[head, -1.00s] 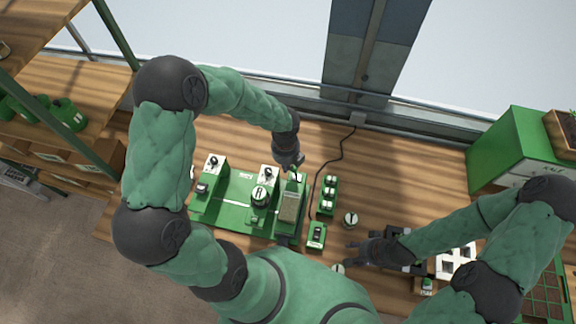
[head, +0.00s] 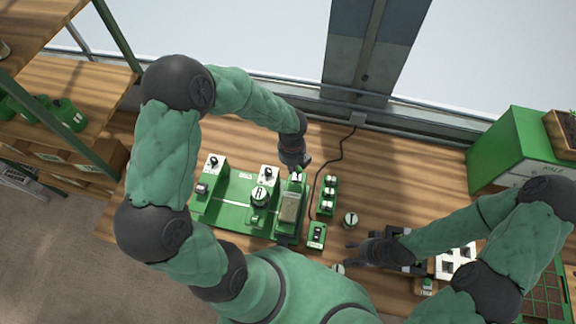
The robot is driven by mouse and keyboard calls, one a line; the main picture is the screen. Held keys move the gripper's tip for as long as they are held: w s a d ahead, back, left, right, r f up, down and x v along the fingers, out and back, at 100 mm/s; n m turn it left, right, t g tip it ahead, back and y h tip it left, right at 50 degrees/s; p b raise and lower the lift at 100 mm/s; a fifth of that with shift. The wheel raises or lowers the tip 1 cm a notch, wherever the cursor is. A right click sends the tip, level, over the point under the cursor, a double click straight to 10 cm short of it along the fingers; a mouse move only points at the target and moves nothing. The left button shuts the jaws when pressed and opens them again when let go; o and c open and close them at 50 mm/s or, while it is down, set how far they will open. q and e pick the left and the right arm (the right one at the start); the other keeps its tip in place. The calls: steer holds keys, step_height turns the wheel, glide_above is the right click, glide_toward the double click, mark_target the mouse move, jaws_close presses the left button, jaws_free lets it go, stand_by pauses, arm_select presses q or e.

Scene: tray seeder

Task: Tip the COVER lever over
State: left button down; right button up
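The green tray seeder (head: 234,219) lies on the wooden bench, with several units along it. At its right end stands a green unit with a pale, grainy panel (head: 289,208). A small white part (head: 297,178) shows at the top of this unit, just below my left gripper. I cannot tell whether it is the COVER lever; no label is legible. My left gripper (head: 301,168) points down at the back of this unit, and its fingers are too small and dark to read. My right gripper (head: 352,252) is low over the bench, right of the seeder; its finger gap is unclear.
A green switch box (head: 317,235) and a green block with white parts (head: 328,195) stand right of the seeder. A round dark-and-white piece (head: 350,220) is beside them. A white celled tray (head: 455,263) lies at the right. A black cable runs behind.

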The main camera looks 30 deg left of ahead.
arm_select(q)
steer(key=shift+w+d, duration=0.1)
steer(key=shift+d, duration=0.4)
arm_select(e)
steer(key=shift+s, duration=0.1)
steer(key=shift+r+p, duration=3)
arm_select(q)
step_height(320, 180, up, 6)
steer(key=a, duration=0.1)
steer(key=shift+a, duration=0.15)
